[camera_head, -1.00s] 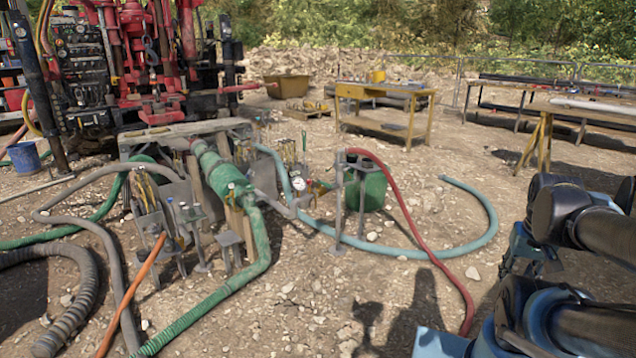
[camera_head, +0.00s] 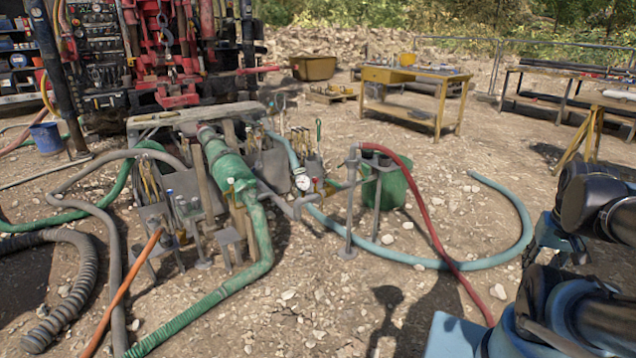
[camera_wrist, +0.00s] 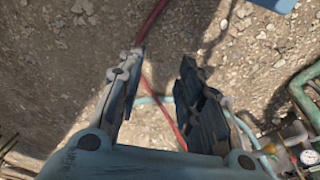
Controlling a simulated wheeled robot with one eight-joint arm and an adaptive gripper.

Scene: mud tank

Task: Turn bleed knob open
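In the head view a round white pressure gauge (camera_head: 302,181) stands at the right end of the green pipe assembly (camera_head: 232,170). Small fittings (camera_head: 318,186) sit just right of it; I cannot tell which of them is the bleed knob. In the wrist view the gauge (camera_wrist: 309,157) is at the lower right edge, with yellowish and red fittings beside it. My gripper (camera_wrist: 158,68) is open and empty above bare ground, its fingers well apart, to the left of the gauge in that view. In the head view my gripper's fingertips do not show; only my arm is at the right.
A red hose (camera_head: 428,226) and a light-blue hose (camera_head: 520,225) curve over the gravel between the pipework and my arm. A green bucket (camera_head: 389,184) stands behind a grey post (camera_head: 349,210). A yellow workbench (camera_head: 412,96) stands farther back.

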